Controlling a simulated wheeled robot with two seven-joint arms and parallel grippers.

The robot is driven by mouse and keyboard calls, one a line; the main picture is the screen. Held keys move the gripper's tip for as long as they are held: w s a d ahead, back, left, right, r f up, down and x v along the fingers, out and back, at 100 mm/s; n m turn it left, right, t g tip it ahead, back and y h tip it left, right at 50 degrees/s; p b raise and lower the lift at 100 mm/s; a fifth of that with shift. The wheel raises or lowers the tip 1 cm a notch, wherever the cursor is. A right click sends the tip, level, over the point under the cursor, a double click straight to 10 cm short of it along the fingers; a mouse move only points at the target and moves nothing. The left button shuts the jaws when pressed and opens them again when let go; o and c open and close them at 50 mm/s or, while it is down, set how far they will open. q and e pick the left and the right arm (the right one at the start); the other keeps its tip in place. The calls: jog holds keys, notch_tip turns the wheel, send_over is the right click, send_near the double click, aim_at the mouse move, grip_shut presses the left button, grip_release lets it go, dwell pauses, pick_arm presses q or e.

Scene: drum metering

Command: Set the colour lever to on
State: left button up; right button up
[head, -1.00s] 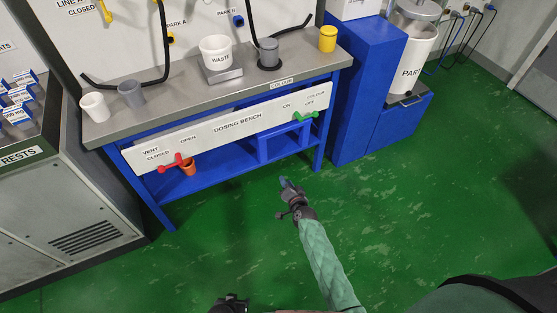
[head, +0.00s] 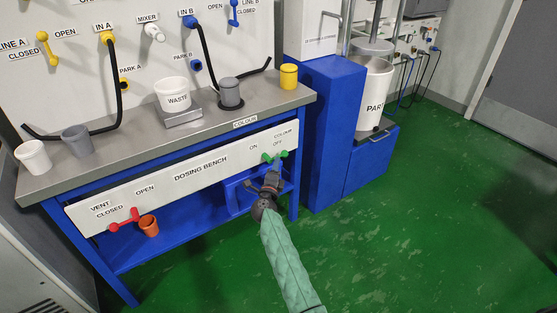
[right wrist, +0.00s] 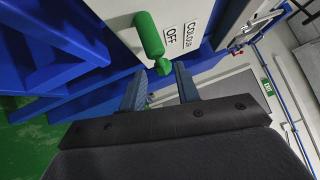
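The green colour lever (head: 268,157) is on the white front panel of the dosing bench, below the ON and OFF labels. In the right wrist view the thick end of the lever (right wrist: 149,36) lies beside the OFF label (right wrist: 171,35). My right gripper (head: 273,176) is just in front of and below the lever. In the right wrist view my right gripper (right wrist: 160,70) is open, with its fingertips on either side of the lever's smaller green end. I cannot tell whether they touch it. My left gripper is not in view.
The red vent lever (head: 124,220) and an orange cup (head: 149,226) are at the bench's left. A blue cabinet (head: 335,130) stands right of the bench. A waste cup (head: 172,93), a grey cup (head: 229,91) and a yellow pot (head: 289,75) stand on top. Green floor is clear.

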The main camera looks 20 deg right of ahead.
jog(key=x, duration=0.5)
jog(key=shift+w+d, duration=0.1)
jog(key=shift+w, duration=0.2)
grip_shut()
